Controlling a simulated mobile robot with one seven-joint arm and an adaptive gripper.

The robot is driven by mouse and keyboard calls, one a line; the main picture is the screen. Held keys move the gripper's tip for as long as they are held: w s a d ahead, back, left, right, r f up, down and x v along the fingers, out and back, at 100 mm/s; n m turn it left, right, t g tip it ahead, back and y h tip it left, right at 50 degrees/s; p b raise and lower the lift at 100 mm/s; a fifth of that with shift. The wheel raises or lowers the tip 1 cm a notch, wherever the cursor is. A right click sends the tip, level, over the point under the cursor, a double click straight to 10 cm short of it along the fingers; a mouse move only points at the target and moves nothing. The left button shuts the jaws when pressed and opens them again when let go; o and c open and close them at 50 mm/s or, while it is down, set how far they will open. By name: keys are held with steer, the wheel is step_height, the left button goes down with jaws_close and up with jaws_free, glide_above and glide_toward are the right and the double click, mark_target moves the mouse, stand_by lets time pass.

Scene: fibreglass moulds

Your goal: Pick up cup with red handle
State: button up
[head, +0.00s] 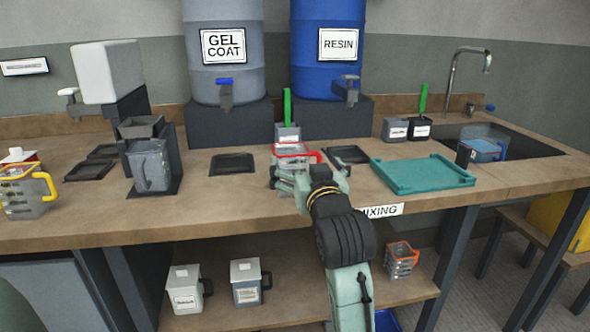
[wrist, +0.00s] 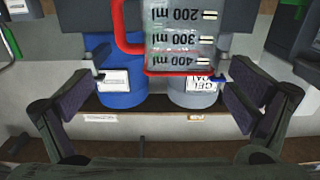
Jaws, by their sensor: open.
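The clear measuring cup with a red rim and red handle (head: 290,165) stands on the bench in front of the blue resin drum. In the wrist view, the cup (wrist: 180,45) appears upside down at the top, with its red handle on the left and ml marks facing me. My gripper (head: 311,187) is at the cup's near right side and hides part of it in the head view. In the wrist view, my gripper (wrist: 160,84) is open, its fingers spread wide to either side of the cup's picture. I cannot tell how deep the cup sits between them.
A container with a green stick (head: 287,131) stands right behind the cup. A dark tray (head: 232,164) is to the left, and a teal tray (head: 422,173) to the right.

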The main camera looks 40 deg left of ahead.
mark_target(296, 147)
steer(key=shift+p+x, duration=0.8)
steer(key=shift+x, duration=2.75)
steer(key=shift+s+a+f, duration=0.1)
steer(key=shift+c, duration=0.5)
steer(key=c, duration=0.8)
